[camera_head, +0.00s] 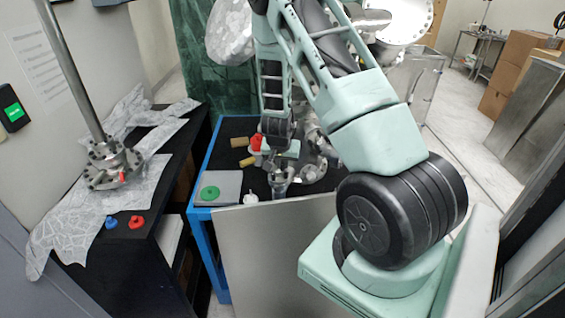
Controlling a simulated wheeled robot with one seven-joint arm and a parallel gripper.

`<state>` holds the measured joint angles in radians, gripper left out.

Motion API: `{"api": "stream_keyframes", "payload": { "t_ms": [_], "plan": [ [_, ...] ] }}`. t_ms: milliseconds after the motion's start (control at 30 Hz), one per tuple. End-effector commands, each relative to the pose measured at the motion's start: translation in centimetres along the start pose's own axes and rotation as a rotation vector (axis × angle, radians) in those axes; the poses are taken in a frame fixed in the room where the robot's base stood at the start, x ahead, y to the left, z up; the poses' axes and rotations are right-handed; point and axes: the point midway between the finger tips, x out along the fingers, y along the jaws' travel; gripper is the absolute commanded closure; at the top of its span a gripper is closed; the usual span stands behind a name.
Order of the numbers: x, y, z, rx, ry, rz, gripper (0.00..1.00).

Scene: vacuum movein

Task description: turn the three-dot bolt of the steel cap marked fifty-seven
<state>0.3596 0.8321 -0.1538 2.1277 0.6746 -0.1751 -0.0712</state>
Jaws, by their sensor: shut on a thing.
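My gripper (279,181) points down over the black top of the blue-framed cart, shut on a small steel part that my wrist largely hides. Steel fittings (313,168) stand on the cart just right of my gripper. I cannot tell which piece is the steel cap, and no number fifty-seven or three-dot bolt is readable at this size. A bolted steel flange (113,163) with an upright pipe stands on the foil-covered black bench at left, well apart from my gripper.
The cart (202,202) also carries a grey box with a green disc (209,192), a red piece (256,142) and tan blocks (239,142). Blue (111,222) and red (136,222) caps lie on the bench. A grey panel (265,260) fronts the cart.

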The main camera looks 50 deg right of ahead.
Motion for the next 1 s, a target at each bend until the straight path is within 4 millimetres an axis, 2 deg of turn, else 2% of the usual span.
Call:
{"api": "stream_keyframes", "payload": {
  "t_ms": [67, 100, 400, 533, 667, 1000],
  "plan": [
    [0.0, 0.0, 0.1, -0.001, -0.002, 0.0, 1.0],
    [0.0, 0.0, 0.1, -0.001, -0.002, 0.0, 0.79],
    [-0.1, 0.0, 0.0, -0.002, -0.001, -0.001, 0.78],
    [-0.9, -0.1, 0.0, -0.003, 0.001, -0.001, 0.78],
    [-2.9, -0.2, 0.0, -0.005, 0.003, -0.004, 0.78],
    [-10.5, -0.2, -0.1, -0.006, 0.002, -0.003, 0.78]
  ]
}}
